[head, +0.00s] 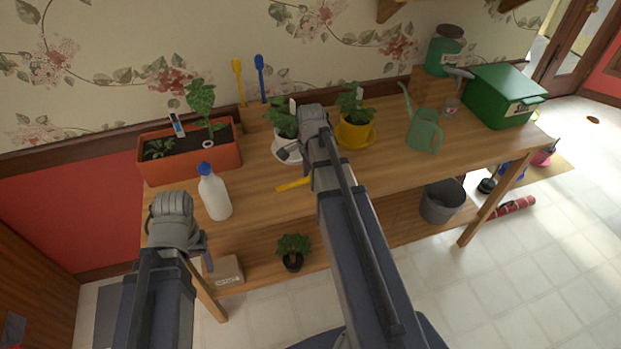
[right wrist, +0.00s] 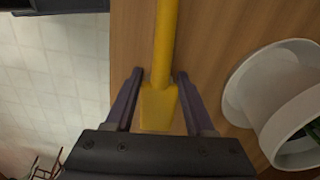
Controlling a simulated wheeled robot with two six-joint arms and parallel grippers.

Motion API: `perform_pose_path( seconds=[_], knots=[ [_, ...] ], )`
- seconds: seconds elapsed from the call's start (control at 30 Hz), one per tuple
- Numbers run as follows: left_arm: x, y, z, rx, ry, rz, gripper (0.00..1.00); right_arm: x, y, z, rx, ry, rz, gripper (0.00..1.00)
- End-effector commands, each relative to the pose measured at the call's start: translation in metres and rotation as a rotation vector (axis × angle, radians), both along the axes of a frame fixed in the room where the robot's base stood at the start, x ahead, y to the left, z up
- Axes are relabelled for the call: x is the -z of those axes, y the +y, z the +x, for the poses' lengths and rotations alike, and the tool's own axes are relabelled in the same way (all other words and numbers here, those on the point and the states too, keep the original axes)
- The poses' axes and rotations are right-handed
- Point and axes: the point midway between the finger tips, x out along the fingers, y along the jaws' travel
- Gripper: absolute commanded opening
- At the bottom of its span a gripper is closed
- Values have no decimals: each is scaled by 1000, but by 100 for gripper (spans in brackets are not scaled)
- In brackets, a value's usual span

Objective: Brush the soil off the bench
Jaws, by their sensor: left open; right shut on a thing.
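The wooden bench (head: 375,170) stands along the wall. My right gripper (right wrist: 158,95) is shut on a yellow-handled tool (right wrist: 166,45), whose flat wide end lies between the fingers. In the head view the tool's yellow handle (head: 293,184) shows low over the bench, left of my right forearm; its far end is hidden, so I cannot tell whether it is a brush. My left gripper (head: 207,252) is open and empty at the bench's front left edge. I cannot make out loose soil on the bench top; my right arm covers part of it.
An orange planter (head: 190,160), white bottle (head: 214,195), white-potted plant (head: 284,135) and yellow pot (head: 355,133) stand on the left and middle. A watering can (head: 424,132) and green box (head: 503,96) stand to the right. The front middle-right is clear.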

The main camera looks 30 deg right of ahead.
Motion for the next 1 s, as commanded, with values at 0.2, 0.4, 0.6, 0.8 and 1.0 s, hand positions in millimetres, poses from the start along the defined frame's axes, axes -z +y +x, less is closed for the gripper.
perform_pose_path(
  seconds=[0.2,0.4,0.6,0.8,1.0],
  knots=[
    [0,0,0,0,0,0,65,0,-17,-1,4,-3,-5,0],
    [-1,0,0,0,0,0,65,-1,-33,-5,3,0,-6,0],
    [-1,0,0,0,0,0,65,-1,-36,-6,2,-1,-5,0],
    [-2,0,0,0,0,0,65,-2,-42,-7,3,0,-4,0],
    [-3,0,0,0,0,0,65,-3,-58,-10,4,0,-3,0]
  ],
)
